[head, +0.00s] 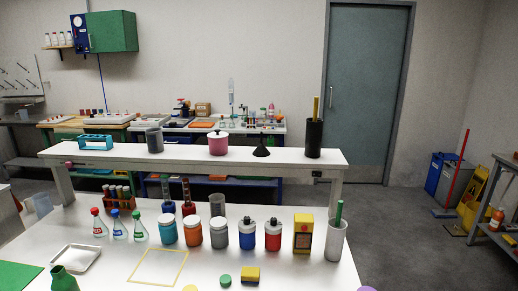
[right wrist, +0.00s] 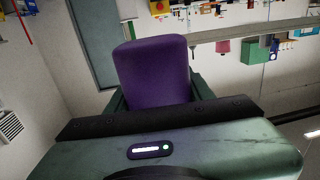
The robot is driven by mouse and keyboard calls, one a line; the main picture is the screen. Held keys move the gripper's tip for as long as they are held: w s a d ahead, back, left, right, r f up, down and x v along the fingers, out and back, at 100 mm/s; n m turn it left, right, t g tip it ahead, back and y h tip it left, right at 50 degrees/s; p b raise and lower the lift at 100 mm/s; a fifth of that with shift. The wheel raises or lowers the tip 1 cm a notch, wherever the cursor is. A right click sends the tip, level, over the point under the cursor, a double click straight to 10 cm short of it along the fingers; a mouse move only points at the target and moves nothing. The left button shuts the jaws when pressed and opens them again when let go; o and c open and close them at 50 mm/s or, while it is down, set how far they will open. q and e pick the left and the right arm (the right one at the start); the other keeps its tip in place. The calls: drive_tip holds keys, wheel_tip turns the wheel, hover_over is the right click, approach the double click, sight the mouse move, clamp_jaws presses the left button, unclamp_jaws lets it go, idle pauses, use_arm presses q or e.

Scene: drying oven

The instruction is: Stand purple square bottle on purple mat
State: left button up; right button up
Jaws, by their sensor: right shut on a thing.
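The purple square bottle (right wrist: 152,62) fills the middle of the right wrist view, its smooth rounded end facing away from the wrist. My right gripper (right wrist: 159,92) is shut on it, with a dark finger on each side. The bottle appears off any surface, with the room behind it. In the head view a small purple sliver (head: 366,289) shows at the bottom edge; too little shows to tell whether it is the purple mat. No other part of a purple mat is visible. Neither gripper shows in the head view.
The white table (head: 310,275) holds a row of jars and bottles, a yellow box (head: 303,236) and a grey cup (head: 336,240). A yellow sponge (head: 250,274), green cap (head: 225,280), metal tray (head: 76,257) and green bottle (head: 65,279) are nearer. The front right is clear.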

drive_tip(key=s+f, duration=0.3)
drive_tip(key=s, duration=0.5)
drive_tip(key=shift+s+d, duration=0.2)
drive_tip(key=shift+d, duration=0.05)
drive_tip(key=shift+a, duration=0.1)
drive_tip(key=w+a+r+n+g+y, duration=0.2)
drive_tip(key=w+a+n+g+y, duration=0.2)
drive_tip(key=a+n+g+y, duration=0.1)
drive_tip(key=w+a+r+n+g+y, duration=0.3)
drive_tip(key=a+n+y, duration=0.4)
drive_tip(key=a+y, duration=0.3)
drive_tip(key=shift+w+a+g+y, duration=0.3)
drive_tip(key=shift+w+a+g, duration=0.2)
drive_tip(key=shift+a+g, duration=0.4)
drive_tip(key=shift+d+n+g, duration=0.1)
drive_tip(key=shift+n+g, duration=0.2)
drive_tip(key=shift+n, duration=0.2)
drive_tip(key=shift+s+d+n+g+y, duration=0.15)
drive_tip(key=shift+d+n+g+y, duration=0.25)
drive_tip(key=shift+n+g, duration=0.45)
drive_tip(key=shift+s+d+n+g+y, duration=0.25)
drive_tip(key=shift+d+n+g, duration=0.3)
drive_tip(key=shift+g, duration=0.75)
drive_tip(key=shift+s+d+n+g+y, duration=0.1)
drive_tip(key=shift+d+n+g+y, duration=0.4)
drive_tip(key=shift+g, duration=0.55)
